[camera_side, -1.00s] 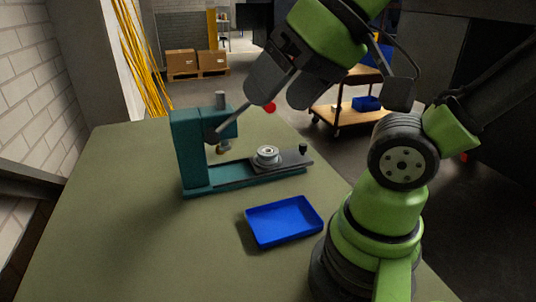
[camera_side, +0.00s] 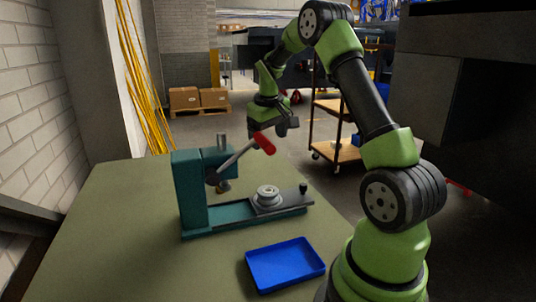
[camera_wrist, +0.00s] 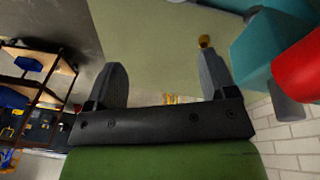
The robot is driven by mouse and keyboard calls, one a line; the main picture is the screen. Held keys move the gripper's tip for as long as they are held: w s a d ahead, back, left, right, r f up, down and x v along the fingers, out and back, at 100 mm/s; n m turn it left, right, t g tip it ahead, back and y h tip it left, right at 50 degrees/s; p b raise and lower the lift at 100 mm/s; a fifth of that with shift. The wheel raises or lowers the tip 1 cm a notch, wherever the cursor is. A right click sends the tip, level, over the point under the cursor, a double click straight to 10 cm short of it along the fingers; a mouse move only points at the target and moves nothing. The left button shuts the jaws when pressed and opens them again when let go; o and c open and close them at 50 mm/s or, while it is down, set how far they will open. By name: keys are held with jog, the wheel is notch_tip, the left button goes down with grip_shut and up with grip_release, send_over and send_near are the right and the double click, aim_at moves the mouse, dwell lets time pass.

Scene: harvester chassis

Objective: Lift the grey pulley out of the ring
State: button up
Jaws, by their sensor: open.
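The grey pulley (camera_side: 267,191) sits upright at the right part of the dark slide plate of a teal press. A ring-like base (camera_side: 267,203) shows around its foot, though too small to tell in detail. In the side view my gripper (camera_side: 285,127) is in the air behind and above the pulley, beyond the press lever's red grip. In the wrist view the two fingers of my gripper (camera_wrist: 162,75) stand wide apart with nothing between them. The pulley does not show in the wrist view.
The teal press (camera_side: 190,195) stands left of the pulley, its lever with red grip (camera_side: 264,143) slanting up over it. A small black knob (camera_side: 303,188) is at the plate's right end. An empty blue tray (camera_side: 286,264) lies in front. The green table is otherwise clear.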

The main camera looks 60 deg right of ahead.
jog(key=g+y, duration=0.1)
jog(key=y, duration=0.1)
send_near(268, 190)
jog(key=shift+d+f, duration=0.2)
jog(key=shift+f, duration=2.35)
jog(key=shift+f, duration=2.8)
jog(key=shift+r, duration=0.1)
jog(key=c, duration=0.7)
jog(key=shift+r, duration=3.5)
